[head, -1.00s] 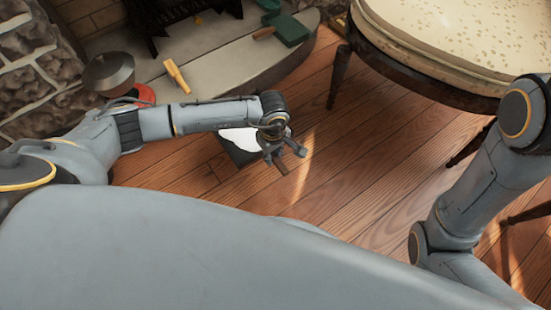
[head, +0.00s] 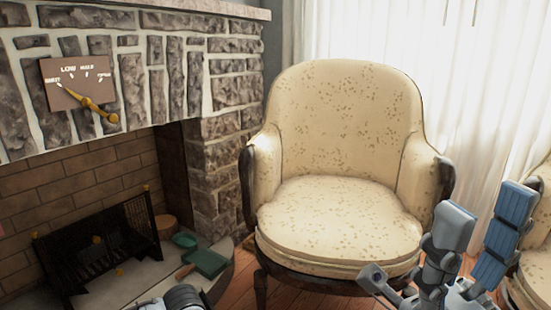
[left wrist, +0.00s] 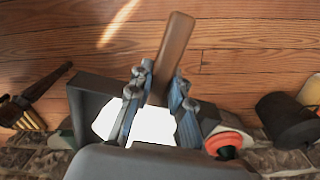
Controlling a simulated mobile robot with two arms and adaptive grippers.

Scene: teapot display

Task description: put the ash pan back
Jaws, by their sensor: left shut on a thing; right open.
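In the left wrist view the ash pan (left wrist: 88,98) is a dark tray with a bright white inside and a wooden handle. My left gripper (left wrist: 158,92) is shut on the ash pan, its fingers on either side of the handle near the pan. The pan is over or near the plank floor; its height is unclear. The head view does not show the pan or the left gripper. In the head view the black fire grate (head: 95,245) stands in the brick fireplace. My right gripper (head: 480,225) is open and empty at lower right, before the armchair.
A cream armchair (head: 335,215) stands right of the fireplace. A green dustpan (head: 206,262) lies on the hearth (head: 135,285). A dial plate (head: 78,82) is on the stone wall. The left wrist view shows a red round thing (left wrist: 229,139) and a dark pot (left wrist: 285,120).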

